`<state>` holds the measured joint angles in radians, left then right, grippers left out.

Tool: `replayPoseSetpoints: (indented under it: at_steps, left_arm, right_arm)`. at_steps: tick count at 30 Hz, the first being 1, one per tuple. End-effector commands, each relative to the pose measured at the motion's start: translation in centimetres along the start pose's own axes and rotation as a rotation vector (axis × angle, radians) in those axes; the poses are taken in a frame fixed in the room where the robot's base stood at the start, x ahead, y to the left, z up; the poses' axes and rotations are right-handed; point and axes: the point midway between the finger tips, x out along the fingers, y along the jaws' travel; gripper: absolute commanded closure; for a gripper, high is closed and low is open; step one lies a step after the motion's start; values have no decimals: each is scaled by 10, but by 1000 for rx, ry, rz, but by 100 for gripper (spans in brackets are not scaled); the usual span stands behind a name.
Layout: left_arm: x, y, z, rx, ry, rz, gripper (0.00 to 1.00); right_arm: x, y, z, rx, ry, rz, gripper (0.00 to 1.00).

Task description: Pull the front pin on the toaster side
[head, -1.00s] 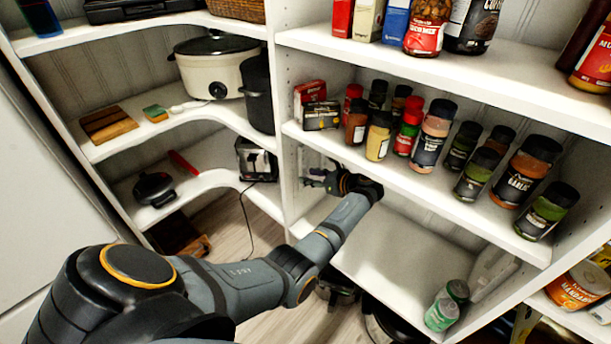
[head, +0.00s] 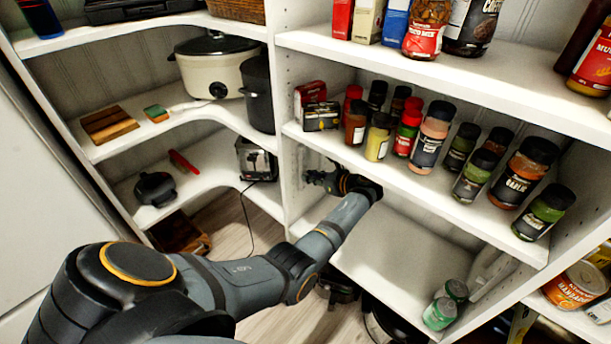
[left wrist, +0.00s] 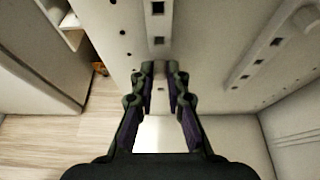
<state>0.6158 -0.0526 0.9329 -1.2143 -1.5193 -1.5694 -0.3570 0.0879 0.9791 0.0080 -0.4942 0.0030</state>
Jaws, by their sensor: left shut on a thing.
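My left gripper (head: 318,178) reaches in below the spice shelf, beside the white upright panel (head: 291,175) on the toaster side. In the left wrist view its fingertips (left wrist: 159,75) are close together against the white panel with its column of slots (left wrist: 158,41). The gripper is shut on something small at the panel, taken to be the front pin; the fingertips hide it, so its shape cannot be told. The toaster (head: 256,160) stands on the lower left shelf, just beyond the panel. My right gripper is not in view.
The spice shelf (head: 400,170) with several jars lies just above my left forearm. A slow cooker (head: 212,70) stands on the left shelf. A rail (left wrist: 262,48) shows in the wrist view.

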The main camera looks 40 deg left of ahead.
Motion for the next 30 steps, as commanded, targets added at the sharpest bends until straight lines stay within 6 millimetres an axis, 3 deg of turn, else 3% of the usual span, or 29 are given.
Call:
replayPoseSetpoints:
  at_steps: [11, 30]
  left_arm:
    - [-2, 0, 0, 0, 0, 0, 100]
    - [-26, 0, -10, 0, 1, 0, 100]
  right_arm:
    - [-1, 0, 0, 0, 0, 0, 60]
    - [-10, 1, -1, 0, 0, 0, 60]
